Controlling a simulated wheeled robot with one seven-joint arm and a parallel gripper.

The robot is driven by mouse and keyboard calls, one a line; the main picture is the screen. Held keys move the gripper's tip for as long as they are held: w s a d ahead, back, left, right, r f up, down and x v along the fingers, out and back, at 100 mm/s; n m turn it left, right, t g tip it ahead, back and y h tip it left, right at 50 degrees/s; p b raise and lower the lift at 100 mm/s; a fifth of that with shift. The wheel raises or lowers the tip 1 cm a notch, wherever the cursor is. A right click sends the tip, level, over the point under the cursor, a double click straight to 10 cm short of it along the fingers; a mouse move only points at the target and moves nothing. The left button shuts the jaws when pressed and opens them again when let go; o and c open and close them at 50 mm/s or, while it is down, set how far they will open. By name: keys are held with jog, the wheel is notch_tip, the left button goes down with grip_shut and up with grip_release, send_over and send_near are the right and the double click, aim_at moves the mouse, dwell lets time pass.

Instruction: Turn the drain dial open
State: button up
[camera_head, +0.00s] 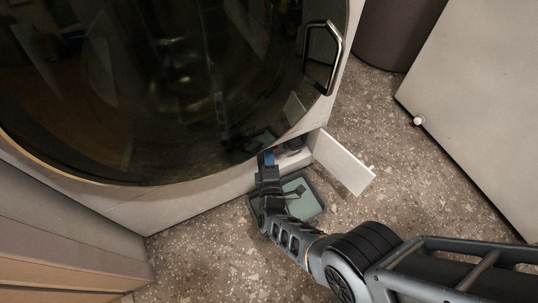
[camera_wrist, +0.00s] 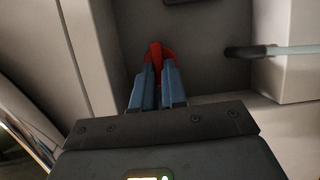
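The red drain dial (camera_wrist: 168,50) shows in the wrist view inside a grey recess low on the washer. Its raised grip stands between the tips of my gripper's blue fingers (camera_wrist: 156,68). The fingers are close together and appear closed on that grip; the exact contact is partly hidden. In the head view my gripper (camera_head: 267,158) reaches into the small opening at the washer's lower front, and I cannot make out the dial there.
A white flap (camera_head: 343,163) stands open right of the recess. A shallow tray (camera_head: 316,207) lies on the floor below my gripper. A pale rod or tube with a dark end (camera_wrist: 240,52) is right of the dial. The round washer door (camera_head: 170,90) is above.

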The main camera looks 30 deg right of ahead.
jog(key=o, duration=0.5)
jog(key=shift+c, duration=0.2)
jog(key=p+v, duration=0.2)
jog(key=v, duration=0.5)
jog(key=shift+s+p, duration=0.4)
jog(key=shift+a, duration=0.15)
